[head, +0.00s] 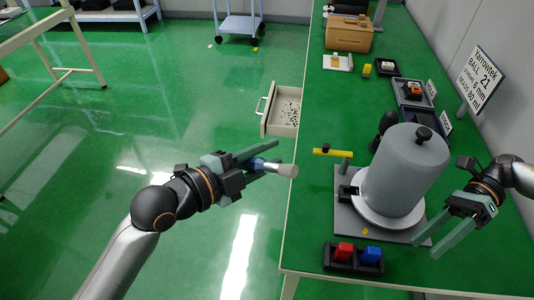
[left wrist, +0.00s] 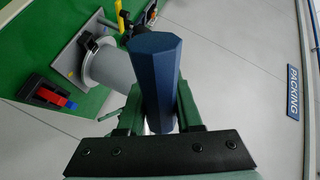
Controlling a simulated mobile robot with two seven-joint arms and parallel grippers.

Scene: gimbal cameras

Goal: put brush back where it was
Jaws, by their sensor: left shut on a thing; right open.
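The brush (head: 287,170) has a blue handle and a pale grey head. My left gripper (head: 264,158) is shut on its handle and holds it over the floor, just left of the table edge. In the left wrist view the blue faceted handle (left wrist: 154,75) stands between the fingers; the head of the brush is hidden there. My right gripper (head: 428,249) is open and empty over the right side of the green table (head: 312,215), near the grey cylinder's plate.
A large grey cylinder (head: 408,170) with a black knob stands on a grey base plate. A yellow-topped lever (head: 332,152) is beside it. A black tray (head: 338,265) holds red and blue blocks. An open drawer (head: 268,126) with dark bits juts out left of the table.

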